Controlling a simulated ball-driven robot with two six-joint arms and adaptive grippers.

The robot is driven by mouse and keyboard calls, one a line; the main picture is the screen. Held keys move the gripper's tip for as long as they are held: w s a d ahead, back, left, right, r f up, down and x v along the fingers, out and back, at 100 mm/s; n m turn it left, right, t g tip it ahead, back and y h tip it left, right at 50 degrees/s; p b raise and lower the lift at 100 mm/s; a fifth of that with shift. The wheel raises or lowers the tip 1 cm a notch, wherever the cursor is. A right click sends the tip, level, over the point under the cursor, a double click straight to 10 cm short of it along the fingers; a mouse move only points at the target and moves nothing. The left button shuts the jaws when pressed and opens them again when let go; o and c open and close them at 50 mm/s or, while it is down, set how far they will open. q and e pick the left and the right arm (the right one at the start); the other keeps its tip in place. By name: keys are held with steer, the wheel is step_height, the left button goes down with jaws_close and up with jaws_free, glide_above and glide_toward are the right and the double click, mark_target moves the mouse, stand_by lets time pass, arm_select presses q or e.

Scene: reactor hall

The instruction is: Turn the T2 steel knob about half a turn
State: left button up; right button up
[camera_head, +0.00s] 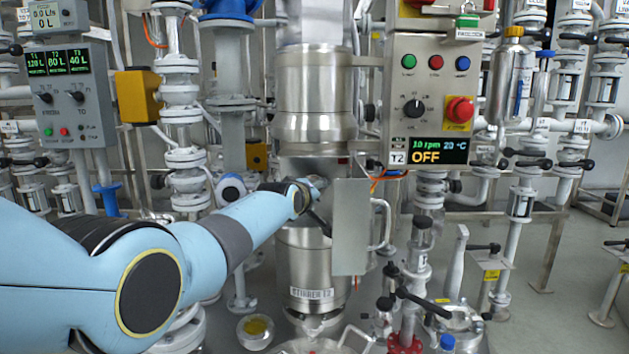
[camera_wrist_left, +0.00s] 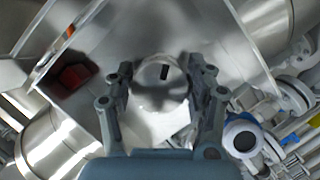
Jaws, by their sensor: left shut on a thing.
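The steel knob (camera_wrist_left: 158,92) is a round, shiny disc with a short black mark near its top, seen in the left wrist view. My left gripper (camera_wrist_left: 161,76) has a finger on each side of the knob and is shut on it. In the head view my left arm reaches from the left to an open steel box (camera_head: 350,230) on the stirrer column, and its wrist hides the knob and most of the gripper. The T2 control panel (camera_head: 430,80) right of it shows "10 rpm", "20 °C" and "OFF". My right gripper is not in view.
The steel column labelled "STIRRER T2" (camera_head: 312,293) stands behind the box. A red emergency button (camera_head: 459,110) is on the T2 panel. Pipes and valves crowd both sides. A dark red part (camera_wrist_left: 74,76) lies left of the knob in the wrist view.

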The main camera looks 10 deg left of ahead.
arm_select(q)
steer(key=shift+d+f+m+y, duration=0.1)
steer(key=shift+m+y, duration=0.2)
steer(key=shift+m, duration=0.1)
steer(key=shift+f+m+g+y+b, duration=0.2)
steer(key=shift+m+g+y+b, duration=0.2)
steer(key=shift+m, duration=0.2)
steer(key=m+b, duration=0.1)
steer(key=m+y+b, duration=0.1)
steer(key=shift+s+f+m+g+y, duration=0.1)
steer(key=shift+f+m+g+y, duration=0.05)
steer(key=shift+m+g+y, duration=0.15)
steer(key=shift+m+y+b, duration=0.3)
steer(key=shift+m+b, duration=0.2)
steer(key=shift+b, duration=0.1)
steer(key=shift+a, duration=0.2)
steer(key=o, duration=1.1)
steer(key=shift+r, duration=0.2)
steer(key=shift+c, duration=0.2)
steer(key=shift+r, duration=0.1)
steer(key=v, duration=0.7)
